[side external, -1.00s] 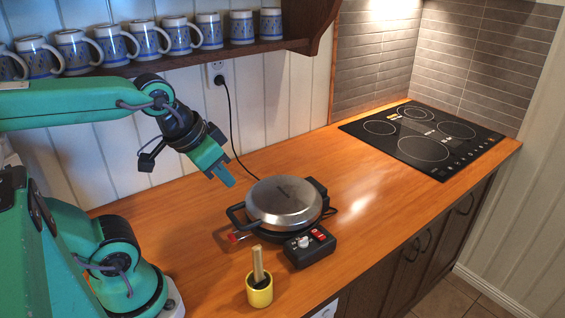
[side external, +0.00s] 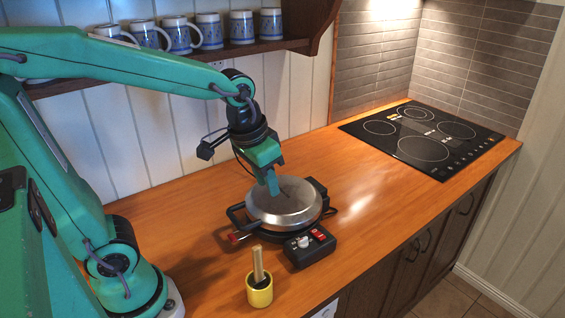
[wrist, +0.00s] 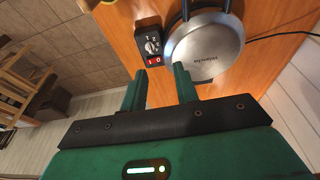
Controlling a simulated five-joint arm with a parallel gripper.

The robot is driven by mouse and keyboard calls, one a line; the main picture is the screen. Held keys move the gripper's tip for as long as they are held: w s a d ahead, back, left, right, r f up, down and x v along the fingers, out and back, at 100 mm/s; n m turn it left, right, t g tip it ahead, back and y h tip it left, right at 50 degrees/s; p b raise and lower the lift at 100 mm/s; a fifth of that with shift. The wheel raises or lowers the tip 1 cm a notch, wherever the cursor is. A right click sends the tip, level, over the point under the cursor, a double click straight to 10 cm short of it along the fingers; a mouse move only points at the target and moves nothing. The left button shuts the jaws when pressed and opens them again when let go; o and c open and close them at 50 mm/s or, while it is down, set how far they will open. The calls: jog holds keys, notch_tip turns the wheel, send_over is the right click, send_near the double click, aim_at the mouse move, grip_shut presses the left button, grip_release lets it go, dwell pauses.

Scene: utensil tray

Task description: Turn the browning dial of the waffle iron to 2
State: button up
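The waffle iron (side external: 288,205) sits closed on the counter, its round silver lid also filling the upper middle of the wrist view (wrist: 204,45). Its black control box (side external: 312,255) projects from the front. The pale browning dial (side external: 303,242) is on that box and shows in the wrist view (wrist: 153,45); its exact setting is too small to read. A red switch (wrist: 154,61) is beside it. My gripper (side external: 271,182) hangs above the lid, behind the dial. In the wrist view my gripper (wrist: 160,72) has its fingers apart, with nothing between them.
A yellow pot (side external: 260,292) with wooden utensils stands in front left of the control box. A black cooktop (side external: 422,138) lies at the back right. Blue-patterned mugs (side external: 209,31) line a shelf above. The counter between iron and cooktop is clear.

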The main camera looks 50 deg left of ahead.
aim_at(303, 238)
jog(key=w+d+f+g, duration=0.1)
jog(key=w+f, duration=0.1)
jog(key=f, duration=0.1)
jog(key=w+d+f+g, duration=0.1)
jog(key=w+f, duration=0.2)
jog(key=w+d+f+g, duration=0.1)
jog(key=w+f, duration=0.1)
jog(key=f, duration=0.1)
jog(key=shift+w+d, duration=0.2)
jog(key=shift+d, duration=0.2)
jog(key=shift+f, duration=0.1)
jog(key=shift+f, duration=3.85)
jog(key=c, duration=0.6)
